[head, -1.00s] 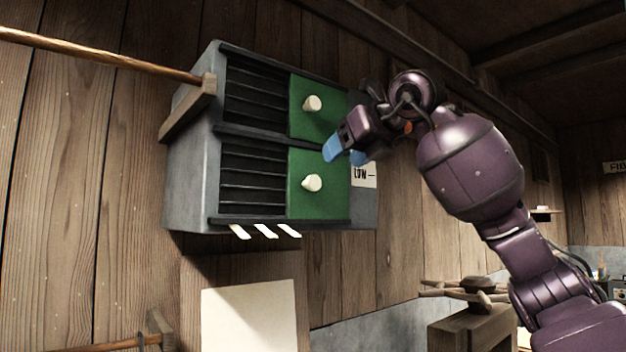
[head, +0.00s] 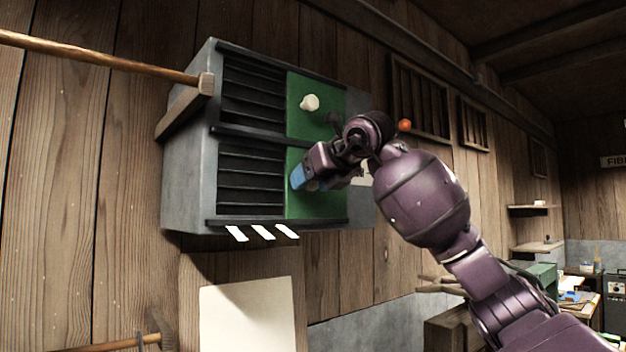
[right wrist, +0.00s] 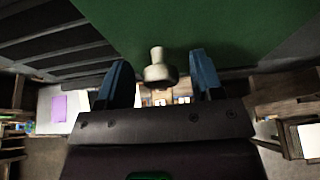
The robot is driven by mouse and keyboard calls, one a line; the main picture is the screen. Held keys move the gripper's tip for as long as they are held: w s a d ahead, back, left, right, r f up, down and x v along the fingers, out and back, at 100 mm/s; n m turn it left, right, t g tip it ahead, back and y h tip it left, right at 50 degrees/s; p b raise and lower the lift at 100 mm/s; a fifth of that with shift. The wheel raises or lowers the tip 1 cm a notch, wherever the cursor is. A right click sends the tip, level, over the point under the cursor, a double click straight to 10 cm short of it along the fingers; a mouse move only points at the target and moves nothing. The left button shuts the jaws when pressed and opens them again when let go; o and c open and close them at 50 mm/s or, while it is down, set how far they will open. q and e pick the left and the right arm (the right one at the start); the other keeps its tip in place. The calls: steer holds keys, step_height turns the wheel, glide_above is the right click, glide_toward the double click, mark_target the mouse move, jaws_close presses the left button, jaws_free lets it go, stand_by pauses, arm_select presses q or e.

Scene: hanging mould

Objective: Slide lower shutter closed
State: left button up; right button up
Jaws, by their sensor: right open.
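The grey box (head: 186,185) is mounted on the wooden wall. Its lower green shutter (head: 327,204) covers the right part of the lower opening, and the slatted vent (head: 252,178) to its left is uncovered. The upper green shutter (head: 305,122) stands likewise, with a white knob (head: 310,102). My right gripper (head: 303,180) is at the lower shutter, and hides most of its knob in the head view. In the right wrist view the pale lower knob (right wrist: 159,68) sits between the two blue fingertips, with a gap on each side. My left gripper is not in view.
A wooden rod (head: 100,56) runs to a bracket at the box's upper left. White strips (head: 263,232) stick out below the box. A pale sheet (head: 246,318) hangs underneath. A cluttered bench (head: 575,300) is far right.

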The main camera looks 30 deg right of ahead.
jaws_close()
steer(key=a, duration=1)
steer(key=s+a+b, duration=0.1)
steer(key=a, duration=0.4)
steer(key=shift+s, duration=0.1)
steer(key=shift+a, duration=0.3)
steer(key=shift+c, duration=1.1)
jaws_free()
steer(key=shift+a, duration=0.1)
steer(key=shift+o, duration=1.1)
steer(key=shift+a, duration=0.2)
steer(key=shift+d, duration=0.1)
steer(key=shift+d, duration=0.1)
